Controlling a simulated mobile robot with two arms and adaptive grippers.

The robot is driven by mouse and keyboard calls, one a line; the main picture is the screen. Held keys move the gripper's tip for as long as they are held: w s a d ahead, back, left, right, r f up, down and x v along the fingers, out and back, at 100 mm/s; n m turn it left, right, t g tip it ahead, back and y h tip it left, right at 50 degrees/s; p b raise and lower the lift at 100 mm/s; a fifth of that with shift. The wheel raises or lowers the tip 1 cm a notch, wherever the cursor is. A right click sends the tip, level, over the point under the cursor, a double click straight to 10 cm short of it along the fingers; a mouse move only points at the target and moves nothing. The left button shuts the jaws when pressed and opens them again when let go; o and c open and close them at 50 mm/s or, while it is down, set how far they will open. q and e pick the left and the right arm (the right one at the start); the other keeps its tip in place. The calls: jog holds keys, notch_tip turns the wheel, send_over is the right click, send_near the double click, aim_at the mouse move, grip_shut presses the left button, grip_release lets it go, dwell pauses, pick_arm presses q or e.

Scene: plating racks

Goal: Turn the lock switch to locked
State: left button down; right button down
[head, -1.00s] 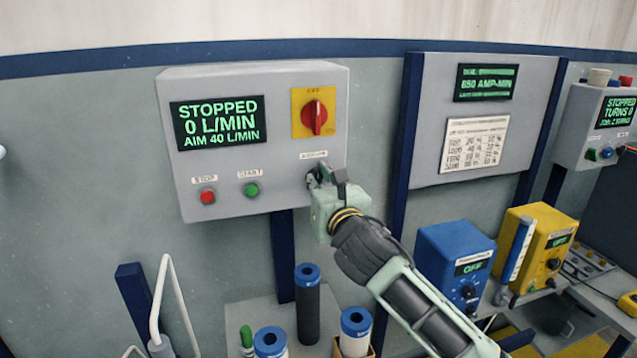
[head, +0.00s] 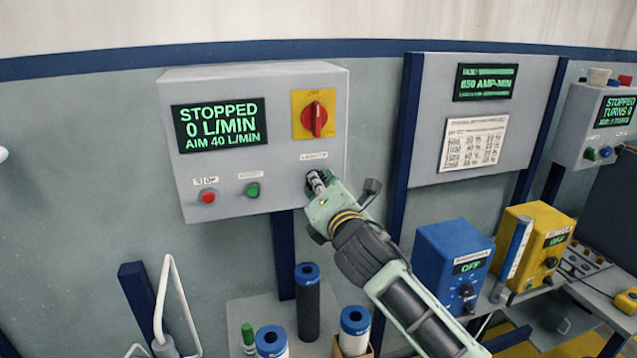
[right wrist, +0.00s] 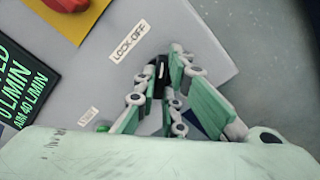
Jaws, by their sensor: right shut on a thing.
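The lock switch (right wrist: 162,68) shows as a small dark knob between the fingertips in the right wrist view, below a label (right wrist: 129,40) that seems to read LOCK-OFF. In the head view it sits on the lower right of the grey control box (head: 280,95) and is mostly hidden by my right gripper (head: 318,181). My right gripper, with green fingers in the right wrist view (right wrist: 164,80), is shut on the switch. Its exact turned position is hard to tell. My left gripper is out of view.
A red rotary switch (head: 314,120) on a yellow plate is above the gripper. The box's display (head: 219,124) reads STOPPED, 0 L/MIN, AIM 40 L/MIN. A red button (head: 208,197) and a green button (head: 253,190) are to the left. Blue-capped cylinders (head: 307,310) stand below.

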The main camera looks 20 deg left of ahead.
jog(key=shift+m, duration=3.8)
jog(key=c, duration=1.8)
grip_release()
jog(key=shift+c, duration=0.2)
jog(key=v, duration=1.2)
